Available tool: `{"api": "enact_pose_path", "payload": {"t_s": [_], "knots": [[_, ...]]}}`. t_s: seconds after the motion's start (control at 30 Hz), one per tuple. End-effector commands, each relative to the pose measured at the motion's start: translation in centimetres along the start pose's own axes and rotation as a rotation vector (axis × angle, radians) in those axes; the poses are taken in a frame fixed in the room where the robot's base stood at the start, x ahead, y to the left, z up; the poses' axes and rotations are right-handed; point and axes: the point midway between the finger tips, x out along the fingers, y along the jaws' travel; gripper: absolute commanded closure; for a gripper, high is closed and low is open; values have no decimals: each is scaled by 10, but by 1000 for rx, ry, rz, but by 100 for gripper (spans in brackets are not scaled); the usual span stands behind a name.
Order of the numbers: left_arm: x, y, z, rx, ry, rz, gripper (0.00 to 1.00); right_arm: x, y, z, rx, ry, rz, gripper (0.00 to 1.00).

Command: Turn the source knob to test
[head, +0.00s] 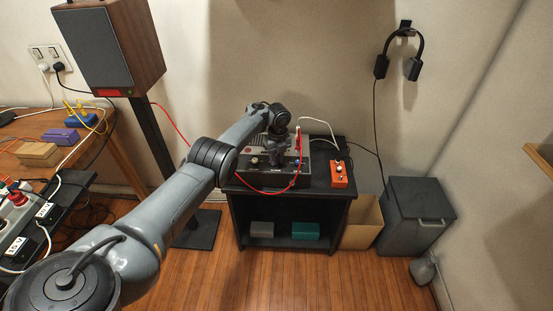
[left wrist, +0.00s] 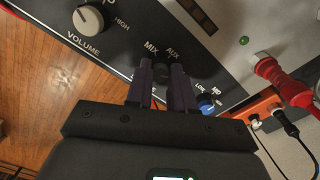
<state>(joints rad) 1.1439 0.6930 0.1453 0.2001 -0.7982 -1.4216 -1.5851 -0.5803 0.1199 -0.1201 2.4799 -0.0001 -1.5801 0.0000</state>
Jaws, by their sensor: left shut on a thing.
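The amplifier-like unit with a grey-and-black front (head: 240,170) sits on the black stand. Its panel (left wrist: 215,60) fills much of the left wrist view. My left gripper (head: 281,160) is over this panel. In the left wrist view its two dark fingers (left wrist: 160,80) are closed around a small dark knob (left wrist: 161,68) below the labels MIX and AUX. The fingers hide most of this knob, so its pointer and other labels, including any test mark, cannot be read. My right gripper is not in view.
Beside the held knob are a VOLUME knob (left wrist: 88,18), a blue knob (left wrist: 206,107) and a red plug (left wrist: 281,82). A red cable (head: 265,191) loops in front of the unit. An orange box (head: 338,174) stands to its right. A speaker (head: 108,45) stands at left.

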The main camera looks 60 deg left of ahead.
Motion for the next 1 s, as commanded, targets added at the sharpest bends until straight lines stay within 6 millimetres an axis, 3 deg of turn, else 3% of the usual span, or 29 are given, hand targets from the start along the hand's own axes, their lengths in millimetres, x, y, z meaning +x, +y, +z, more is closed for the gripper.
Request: {"api": "enact_pose_path", "payload": {"t_s": [0.37, 0.4, 0.57, 0.87, 1.0], "knots": [[0, 0, 0, 6, 0, 1, 100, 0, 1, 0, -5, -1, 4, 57], [0, 0, 0, 6, 0, 1, 74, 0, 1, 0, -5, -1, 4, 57], [0, 0, 0, 5, 0, 1, 52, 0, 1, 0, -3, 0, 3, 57], [-2, 0, 0, 5, 0, 0, 52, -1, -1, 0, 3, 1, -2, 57], [-13, 0, 0, 6, 0, -1, 52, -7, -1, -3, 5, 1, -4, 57]]}}
